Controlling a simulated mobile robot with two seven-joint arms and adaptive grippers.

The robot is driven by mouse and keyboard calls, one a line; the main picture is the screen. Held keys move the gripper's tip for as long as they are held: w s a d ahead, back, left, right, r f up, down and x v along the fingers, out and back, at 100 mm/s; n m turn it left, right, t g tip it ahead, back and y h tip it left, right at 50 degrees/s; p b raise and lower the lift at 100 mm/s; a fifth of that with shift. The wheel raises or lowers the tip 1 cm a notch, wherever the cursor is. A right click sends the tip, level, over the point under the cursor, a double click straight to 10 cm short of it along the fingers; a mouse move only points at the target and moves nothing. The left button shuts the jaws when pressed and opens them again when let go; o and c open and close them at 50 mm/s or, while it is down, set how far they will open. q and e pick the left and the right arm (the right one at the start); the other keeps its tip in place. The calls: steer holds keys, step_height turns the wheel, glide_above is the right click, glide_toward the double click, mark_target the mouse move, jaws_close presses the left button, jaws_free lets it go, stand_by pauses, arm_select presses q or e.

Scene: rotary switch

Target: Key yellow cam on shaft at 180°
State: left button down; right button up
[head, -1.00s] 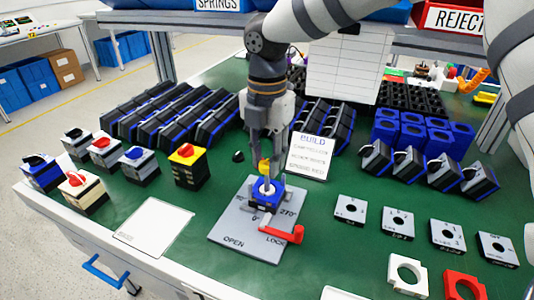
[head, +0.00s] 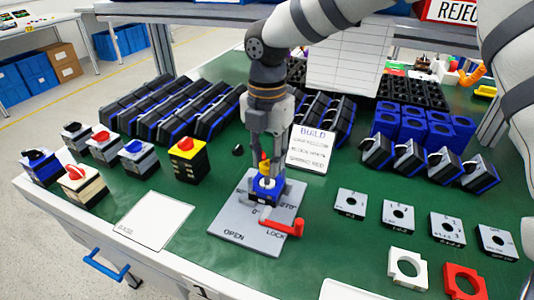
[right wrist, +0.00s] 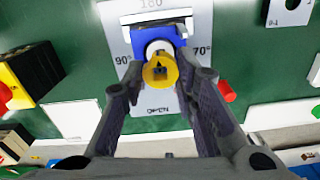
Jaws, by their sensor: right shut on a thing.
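The yellow cam (head: 264,167) is above the blue switch housing (head: 268,194), over the white shaft. In the right wrist view the round yellow cam (right wrist: 160,71) shows a dark square hole and covers part of the white shaft (right wrist: 158,47). My right gripper (head: 265,158) points down from above, shut on the cam, its fingers (right wrist: 165,84) on either side. Whether the cam touches the shaft is hard to tell. The housing sits on a grey fixture plate (head: 236,232) with angle marks and a red-handled lever (head: 296,228). My left gripper is not in view.
Finished switches (head: 188,160) stand left. A build card (head: 311,148) stands behind. Square grey plates (head: 397,216) and white and red rings (head: 407,268) lie right. Green table is bare between them.

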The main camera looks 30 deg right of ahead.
steer(key=o, duration=0.8)
steer(key=shift+f, duration=0.1)
step_height(320, 180, up, 12)
steer(key=shift+r, duration=0.1)
